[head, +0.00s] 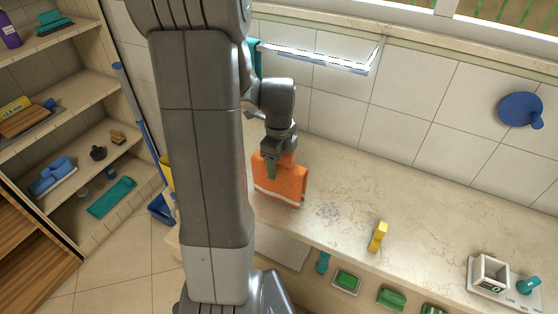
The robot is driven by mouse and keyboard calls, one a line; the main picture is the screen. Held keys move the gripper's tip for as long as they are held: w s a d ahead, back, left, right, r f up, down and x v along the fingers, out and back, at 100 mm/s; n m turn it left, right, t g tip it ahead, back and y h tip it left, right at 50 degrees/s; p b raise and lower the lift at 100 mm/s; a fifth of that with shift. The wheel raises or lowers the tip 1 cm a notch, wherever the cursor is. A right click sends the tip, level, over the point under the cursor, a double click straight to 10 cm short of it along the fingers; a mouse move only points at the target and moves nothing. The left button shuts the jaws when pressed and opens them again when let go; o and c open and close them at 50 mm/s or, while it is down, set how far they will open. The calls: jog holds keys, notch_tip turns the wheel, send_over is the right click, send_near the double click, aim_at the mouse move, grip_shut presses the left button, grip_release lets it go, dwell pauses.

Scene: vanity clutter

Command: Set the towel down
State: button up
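An orange towel (283,187) with a pale stripe near its lower edge is in the head view, at the left part of the stone-look counter (345,200). My gripper (279,166) is at the top of the towel, with a finger over its front face. The towel hangs roughly upright below the gripper. Its lower edge is close to the counter, and I cannot tell whether it touches. My arm hides the counter's left end and whatever is behind it.
A yellow object (378,237) stands on the counter right of the towel. A white box (489,273) and teal item (528,286) are at far right. A towel bar (318,58) is on the wall. Shelves (75,85) stand left.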

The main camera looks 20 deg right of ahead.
notch_tip(320, 180, up, 12)
jog(key=shift+r, duration=0.2)
dwell(0.4)
